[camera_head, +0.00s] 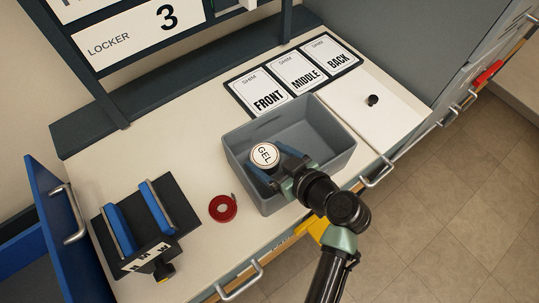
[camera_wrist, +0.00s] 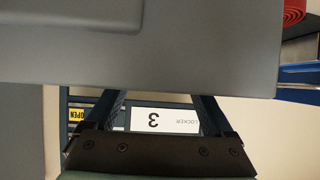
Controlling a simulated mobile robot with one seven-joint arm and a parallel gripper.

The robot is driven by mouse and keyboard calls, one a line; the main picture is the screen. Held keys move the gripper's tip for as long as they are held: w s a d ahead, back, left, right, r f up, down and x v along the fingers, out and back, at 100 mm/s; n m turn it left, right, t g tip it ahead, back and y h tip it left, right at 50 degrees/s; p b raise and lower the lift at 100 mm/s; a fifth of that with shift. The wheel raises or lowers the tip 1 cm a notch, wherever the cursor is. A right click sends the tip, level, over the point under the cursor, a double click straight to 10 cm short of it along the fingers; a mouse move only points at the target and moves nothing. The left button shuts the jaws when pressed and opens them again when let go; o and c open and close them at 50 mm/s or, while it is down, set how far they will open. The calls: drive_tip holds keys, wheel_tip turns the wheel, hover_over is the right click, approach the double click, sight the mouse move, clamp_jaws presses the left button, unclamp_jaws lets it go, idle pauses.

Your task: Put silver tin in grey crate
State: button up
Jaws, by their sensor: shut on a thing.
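The silver tin (camera_head: 264,154) is round, with a white lid marked GEL, and sits between the fingers of my gripper (camera_head: 273,163). My gripper is shut on it. In the head view the tin appears over the left part of the grey crate (camera_head: 325,133), an open box on the bench. Whether the tin touches the crate floor cannot be told. In the wrist view a large grey surface, seemingly the crate wall (camera_wrist: 200,55), hides my fingertips and the tin.
A red ring-shaped roll (camera_head: 222,208) and a blue-jawed vise (camera_head: 146,222) stand left of the crate. Shim cards (camera_head: 300,76) lie behind it. A white panel with a black knob (camera_head: 372,100) is at right. The crate's right part is empty.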

drive_tip(key=shift+f+b, duration=0.4)
drive_tip(key=shift+b, duration=0.1)
drive_tip(key=shift+f, duration=0.25)
drive_tip(key=o, duration=1.3)
